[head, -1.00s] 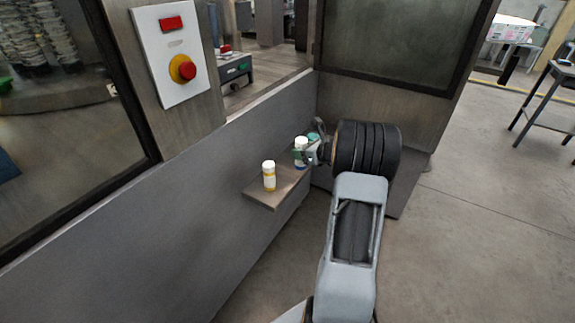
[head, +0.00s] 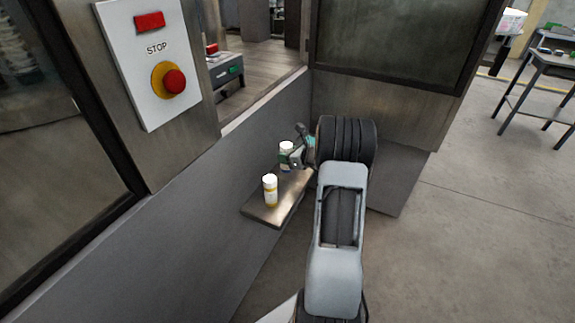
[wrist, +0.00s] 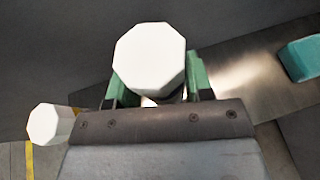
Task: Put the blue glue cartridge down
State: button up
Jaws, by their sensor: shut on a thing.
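My gripper (head: 289,160) is shut on the blue glue cartridge (head: 286,147). The cartridge is upright, with a white cap and a dark body mostly hidden by the green fingers. It is at the far part of a small shelf (head: 262,211) on the grey wall. I cannot tell whether its base touches the shelf. In the wrist view the white cap (wrist: 149,61) covers most of the cartridge, between the green fingers.
A white-capped yellow bottle (head: 270,190) stands on the shelf's near part. A teal item (head: 311,142) is beyond my gripper, partly hidden; it also shows in the wrist view (wrist: 300,58). A panel with a red stop button (head: 174,81) is at upper left.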

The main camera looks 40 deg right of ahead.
jog(key=shift+f+b, duration=0.3)
jog(key=shift+f, duration=1.7)
jog(key=shift+f, duration=0.2)
jog(key=o, duration=1.2)
jog(key=shift+c, duration=0.2)
